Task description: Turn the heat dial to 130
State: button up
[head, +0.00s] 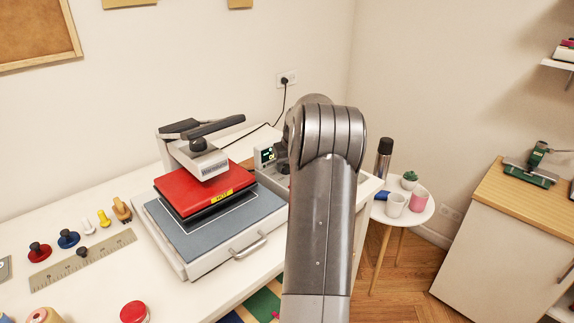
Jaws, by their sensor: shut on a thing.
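The heat press control box (264,155) stands at the right of the heat press, with a small lit display on its face. The figures are too small to read. My arm covers the right part of the box. A dark part of my gripper (282,152) shows at the left edge of my arm, against the box face beside the display. My gripper is shut on the heat dial. The dial and the fingertips are mostly hidden, so the dial's setting cannot be told.
The heat press has a red upper plate (205,187), a grey lower bed (195,240) and a raised handle (215,127). A ruler (85,260) and several spools lie at the left. A round side table (415,215) with cups stands right of my arm.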

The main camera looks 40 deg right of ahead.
jog(key=shift+w+a+m+g+h, duration=0.1)
jog(key=shift+m+g+h, duration=0.2)
jog(key=shift+m, duration=0.75)
jog(key=shift+a+m+g+h, duration=0.15)
jog(key=shift+m+h, duration=0.25)
jog(key=shift+m, duration=0.65)
jog(key=shift+d, duration=0.15)
jog(key=o, duration=1)
jog(key=v, duration=1)
jog(key=shift+r, duration=0.35)
jog(key=shift+a, duration=0.2)
